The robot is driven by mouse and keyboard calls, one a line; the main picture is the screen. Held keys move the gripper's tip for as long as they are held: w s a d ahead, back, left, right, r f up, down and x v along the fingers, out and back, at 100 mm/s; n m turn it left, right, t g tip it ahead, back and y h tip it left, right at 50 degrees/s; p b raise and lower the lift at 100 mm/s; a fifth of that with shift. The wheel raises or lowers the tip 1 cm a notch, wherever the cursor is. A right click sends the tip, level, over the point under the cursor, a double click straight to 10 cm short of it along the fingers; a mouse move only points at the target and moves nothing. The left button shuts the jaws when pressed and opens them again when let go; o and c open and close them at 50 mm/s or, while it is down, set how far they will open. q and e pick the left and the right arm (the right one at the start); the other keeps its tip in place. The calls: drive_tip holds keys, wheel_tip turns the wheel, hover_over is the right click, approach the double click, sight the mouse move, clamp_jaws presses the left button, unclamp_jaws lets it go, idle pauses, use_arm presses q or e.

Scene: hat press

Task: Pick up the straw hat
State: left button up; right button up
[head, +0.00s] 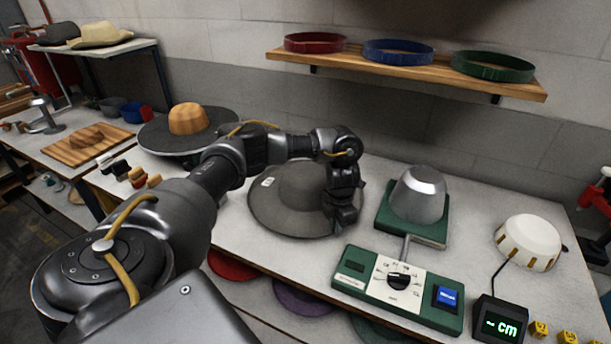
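A pale straw-coloured hat (101,34) lies on the raised shelf at the back left, beside a dark hat (58,33). A grey-brown wide-brimmed hat (276,207) with a small white tag lies on the table in the middle. My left gripper (341,222) points down at the right side of the grey-brown hat's brim, far from the straw-coloured hat. Its fingers are dark and small, so I cannot tell whether they are open or touch the brim. My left arm covers part of the grey-brown hat's back. My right gripper is not in view.
A green-based press with a metal dome (418,194) and a control box (398,287) stand right of the hat. A white block (528,242) and a cm display (497,320) are further right. A wooden block on a dark disc (188,119) stands behind my arm.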

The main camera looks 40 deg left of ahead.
use_arm(q)
clamp_jaws()
drive_tip(key=shift+w+r, duration=0.1)
drive_tip(key=shift+r, duration=0.35)
wheel_tip(320, 180, up, 2)
drive_tip(key=shift+a+r, duration=0.1)
drive_tip(key=shift+r, duration=0.1)
drive_tip(key=s+d+r+b, duration=0.1)
drive_tip(key=s+d+r, duration=0.2)
drive_tip(key=d+r, duration=0.2)
drive_tip(key=s+d+r+b, duration=0.1)
drive_tip(key=s+d+r, duration=0.2)
drive_tip(key=d, duration=0.4)
drive_tip(key=shift+s+d+r, duration=0.25)
drive_tip(key=shift+d+r, duration=0.1)
drive_tip(key=shift+r, duration=0.5)
idle(0.7)
